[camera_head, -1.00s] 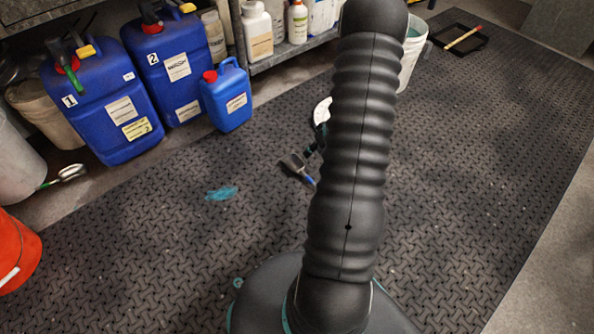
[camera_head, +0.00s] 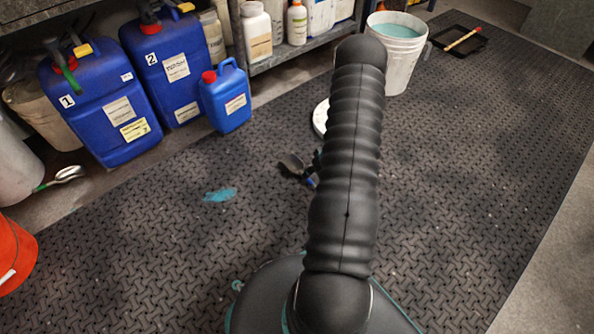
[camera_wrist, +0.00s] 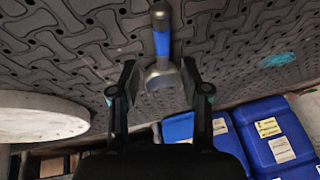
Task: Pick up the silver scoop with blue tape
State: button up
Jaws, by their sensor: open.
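The silver scoop with blue tape (camera_wrist: 162,44) lies on the dark mat. In the wrist view its handle points up and its bowl lies below the tape. It also shows in the head view (camera_head: 291,165), partly hidden by my arm and gripper. My gripper (camera_wrist: 158,72) is open, with one finger on each side of the scoop near the lower end of the tape and the bowl. Gaps show between the fingers and the scoop. I cannot tell the remaining height above it.
A white round lid-like thing (camera_head: 320,118) is beside my arm. A bucket of teal liquid (camera_head: 399,60) stands at the back. Blue canisters (camera_head: 95,115) line the left. A spoon with green on its handle (camera_head: 68,174) lies at left. The mat (camera_head: 470,190) at right is clear.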

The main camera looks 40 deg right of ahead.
aim_at(300, 172)
jog(key=x, duration=0.5)
jog(key=shift+a, duration=0.1)
jog(key=shift+f+b, duration=0.2)
jog(key=shift+b, duration=0.25)
grip_shut()
